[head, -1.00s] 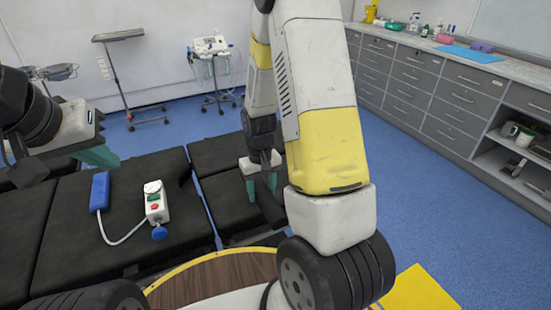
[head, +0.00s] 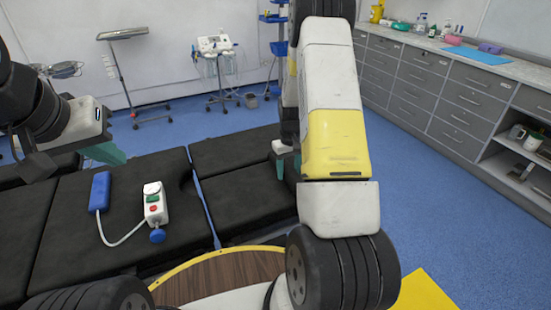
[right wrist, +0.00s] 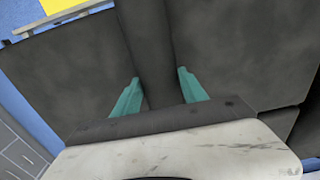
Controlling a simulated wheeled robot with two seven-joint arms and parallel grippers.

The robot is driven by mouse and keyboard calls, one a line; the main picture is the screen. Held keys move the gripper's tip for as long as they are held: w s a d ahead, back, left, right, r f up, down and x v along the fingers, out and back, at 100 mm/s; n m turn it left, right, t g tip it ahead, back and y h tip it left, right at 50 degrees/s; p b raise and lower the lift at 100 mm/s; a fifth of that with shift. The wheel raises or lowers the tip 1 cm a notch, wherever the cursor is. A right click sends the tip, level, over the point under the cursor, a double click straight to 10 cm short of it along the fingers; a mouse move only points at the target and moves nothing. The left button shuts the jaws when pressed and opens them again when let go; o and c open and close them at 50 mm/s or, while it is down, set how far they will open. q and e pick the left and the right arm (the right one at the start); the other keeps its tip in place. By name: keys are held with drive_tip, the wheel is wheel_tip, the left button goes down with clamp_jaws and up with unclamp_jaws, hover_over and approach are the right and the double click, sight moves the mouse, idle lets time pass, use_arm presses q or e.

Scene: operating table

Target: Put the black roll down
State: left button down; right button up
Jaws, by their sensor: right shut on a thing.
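The black roll (right wrist: 148,45) shows in the right wrist view as a dark cylinder running up the picture between the teal fingers of my right gripper (right wrist: 159,76). That gripper is shut on it, over the dark padding of the operating table (right wrist: 230,50). I cannot tell whether the roll touches the padding. In the head view my right gripper (head: 281,158) is at the table's right part, mostly hidden by my own arm, and the roll is not clearly visible. My left gripper (head: 104,153) is over the table's far left edge; its jaws are mostly hidden.
On the table (head: 235,190) lie a blue block (head: 99,191) and a white control box (head: 155,203) with red and green buttons, joined by a cable. Grey drawers (head: 450,100) line the right wall. A stand (head: 122,35) and a medical device cart (head: 215,45) stand behind.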

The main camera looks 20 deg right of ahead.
drive_tip(key=shift+f, duration=0.5)
drive_tip(key=shift+f, duration=0.15)
drive_tip(key=o, duration=1.5)
drive_tip(key=shift+o, duration=0.2)
wheel_tip(320, 180, up, 12)
wheel_tip(320, 180, up, 9)
drive_tip(key=t, duration=0.1)
hover_over(289, 168)
drive_tip(key=s+a, duration=0.3)
drive_tip(key=s+a+r+t, duration=0.1)
drive_tip(key=s+a+r, duration=0.2)
drive_tip(key=s+r, duration=0.2)
drive_tip(key=s+a+r+t+y, duration=0.1)
drive_tip(key=s+a+r+t, duration=0.1)
drive_tip(key=s, duration=0.7)
drive_tip(key=s+a+r+m+t+y, duration=0.1)
drive_tip(key=s+a+r+t, duration=0.1)
drive_tip(key=s+a+r, duration=0.3)
drive_tip(key=s+r, duration=0.2)
drive_tip(key=s, duration=0.1)
drive_tip(key=shift+r, duration=0.3)
